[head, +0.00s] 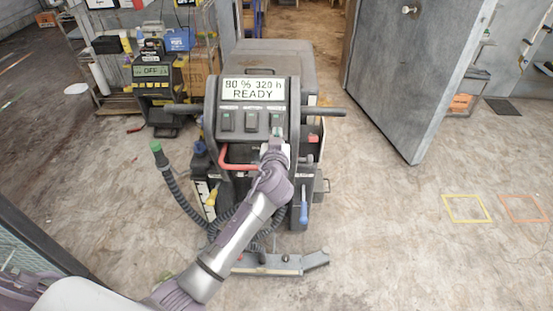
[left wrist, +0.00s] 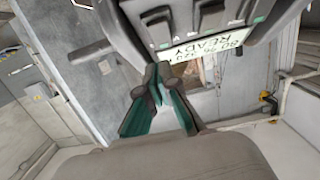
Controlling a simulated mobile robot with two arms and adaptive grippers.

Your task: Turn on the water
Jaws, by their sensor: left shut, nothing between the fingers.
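A dark floor-scrubbing machine (head: 268,60) stands in the middle of the head view. Its display (head: 253,90) reads "80 % 320 h READY" and appears upside down in the left wrist view (left wrist: 212,48). Below the display sit a left switch (head: 227,121), a middle switch (head: 251,121) and a right switch (head: 277,118). My left gripper (head: 276,136) is at the lower edge of the right switch, shut and empty. Its teal fingers (left wrist: 156,82) meet in the left wrist view; whether they touch the panel I cannot tell. My right gripper is not in view.
A second unit with an "OFF" display (head: 151,71) stands at the back left beside shelves. A grey door (head: 408,75) stands open on the right. A green-tipped hose (head: 157,150) rises left of the machine. The floor at right is clear, with a yellow outlined square (head: 466,221).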

